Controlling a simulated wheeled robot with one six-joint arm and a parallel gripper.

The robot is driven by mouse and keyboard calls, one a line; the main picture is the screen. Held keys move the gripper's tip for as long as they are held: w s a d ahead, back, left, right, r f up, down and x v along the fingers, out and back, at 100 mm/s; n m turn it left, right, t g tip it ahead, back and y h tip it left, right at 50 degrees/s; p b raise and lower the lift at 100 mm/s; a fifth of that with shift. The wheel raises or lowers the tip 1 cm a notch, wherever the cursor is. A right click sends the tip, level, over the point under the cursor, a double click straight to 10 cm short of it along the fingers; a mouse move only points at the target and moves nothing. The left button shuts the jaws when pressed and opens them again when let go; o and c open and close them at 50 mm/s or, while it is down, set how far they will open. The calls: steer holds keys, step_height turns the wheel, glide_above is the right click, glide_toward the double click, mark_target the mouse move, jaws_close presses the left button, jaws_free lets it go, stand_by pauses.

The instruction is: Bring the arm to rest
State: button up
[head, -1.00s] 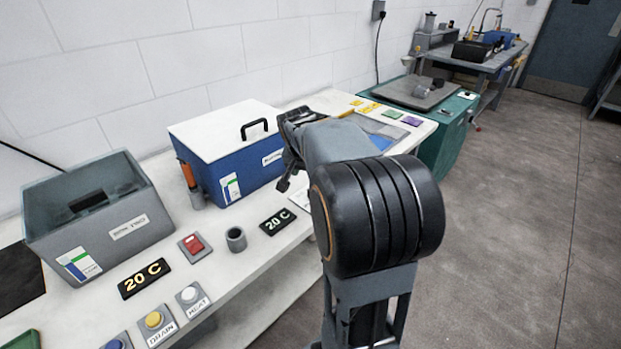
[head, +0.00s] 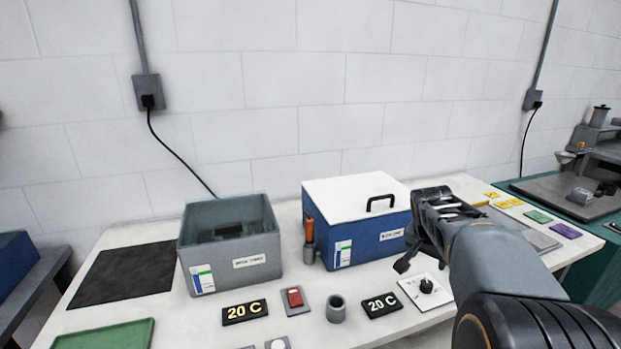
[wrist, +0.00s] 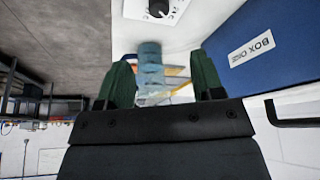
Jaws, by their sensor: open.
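My gripper (wrist: 164,80) shows in the wrist view with its two dark green fingers apart and nothing clasped between them. Several blue-teal and coloured shapes show beyond the gap, too small to name. In the head view my gripper (head: 428,228) is at the end of my arm, raised at the right, in front of and beside the right end of the blue box (head: 372,237). The blue box has a white lid with a black handle and also shows at the right of the wrist view (wrist: 240,50). My arm covers part of the bench behind it.
A grey open bin (head: 262,268) stands left of the blue box, with an orange-handled tool (head: 310,230) between them. Along the front are a red switch (head: 294,297), a grey cup (head: 337,308), two 20 C displays and a dial plate (head: 410,293). A green tray (head: 105,335) lies at the front left.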

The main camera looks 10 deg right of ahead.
steer(key=s+a+r+n+y+p, duration=0.1)
steer(key=s+a+r+n+p, duration=0.1)
steer(key=s+a+n+p, duration=0.3)
steer(key=s+a+r+n+y+p, duration=0.2)
steer(key=s+a+n+p, duration=0.3)
steer(key=a, duration=0.8)
steer(key=s+r+p, duration=0.1)
steer(key=s+p, duration=0.1)
steer(key=s, duration=0.2)
steer(key=shift+s+a+r+t+y, duration=0.3)
steer(key=shift+s+a+r+t, duration=0.05)
steer(key=shift+a+t, duration=0.05)
